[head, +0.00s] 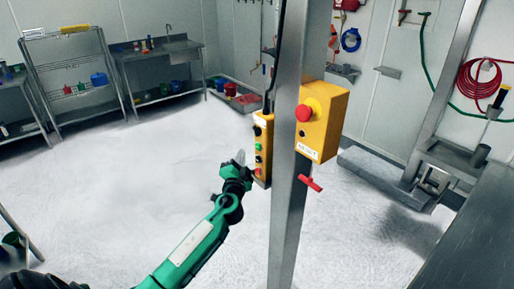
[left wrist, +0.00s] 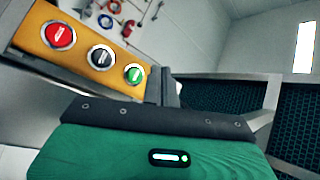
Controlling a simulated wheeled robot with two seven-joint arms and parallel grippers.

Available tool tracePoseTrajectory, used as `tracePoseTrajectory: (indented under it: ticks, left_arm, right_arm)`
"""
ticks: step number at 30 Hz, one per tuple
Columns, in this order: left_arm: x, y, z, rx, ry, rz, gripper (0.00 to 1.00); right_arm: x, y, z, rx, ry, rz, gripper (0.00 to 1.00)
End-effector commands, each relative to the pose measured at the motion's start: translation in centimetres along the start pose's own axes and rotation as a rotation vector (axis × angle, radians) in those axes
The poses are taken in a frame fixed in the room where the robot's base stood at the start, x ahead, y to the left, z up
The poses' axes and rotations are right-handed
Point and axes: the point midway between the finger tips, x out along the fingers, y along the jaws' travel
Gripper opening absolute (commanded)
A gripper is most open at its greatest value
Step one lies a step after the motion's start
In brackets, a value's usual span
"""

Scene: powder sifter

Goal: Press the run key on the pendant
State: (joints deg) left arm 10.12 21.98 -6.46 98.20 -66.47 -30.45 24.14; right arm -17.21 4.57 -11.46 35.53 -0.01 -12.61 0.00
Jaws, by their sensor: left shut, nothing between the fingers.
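The yellow pendant (head: 264,140) hangs at the left side of the steel post, which hides part of it. Its face carries a column of round buttons, a green one among them. In the left wrist view the pendant (left wrist: 80,59) shows a red button (left wrist: 59,35), a black button (left wrist: 101,57) and a green button (left wrist: 134,74). In the wrist view the green button is closest to the gripper. My right gripper is out of view.
The steel post (head: 293,150) stands right beside the pendant. A yellow box (head: 328,110) with a red mushroom button is on its other side, with a red handle (head: 311,184) below. A steel bench (head: 470,240) is at the right. The white floor at left is clear.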

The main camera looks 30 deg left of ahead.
Motion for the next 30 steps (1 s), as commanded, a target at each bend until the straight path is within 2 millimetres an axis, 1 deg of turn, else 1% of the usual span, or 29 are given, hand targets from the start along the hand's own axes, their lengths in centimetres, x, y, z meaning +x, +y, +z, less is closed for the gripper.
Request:
tracePoseTrajectory:
  ticks: [1, 3, 10, 30]
  left_arm:
    - [0.6, 0.3, -0.4, 0.000, 0.000, 0.000, 0.00]
    - [1.0, 1.0, -0.7, -0.002, 0.000, -0.002, 0.00]
    - [2.2, 1.6, -1.6, -0.001, 0.001, -0.001, 0.00]
    - [2.3, 1.7, -1.7, 0.000, 0.001, 0.000, 0.00]
  right_arm:
    - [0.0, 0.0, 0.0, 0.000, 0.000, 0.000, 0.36]
    - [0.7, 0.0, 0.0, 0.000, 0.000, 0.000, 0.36]
    - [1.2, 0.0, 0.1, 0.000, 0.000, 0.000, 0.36]
    - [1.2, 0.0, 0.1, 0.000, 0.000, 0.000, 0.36]
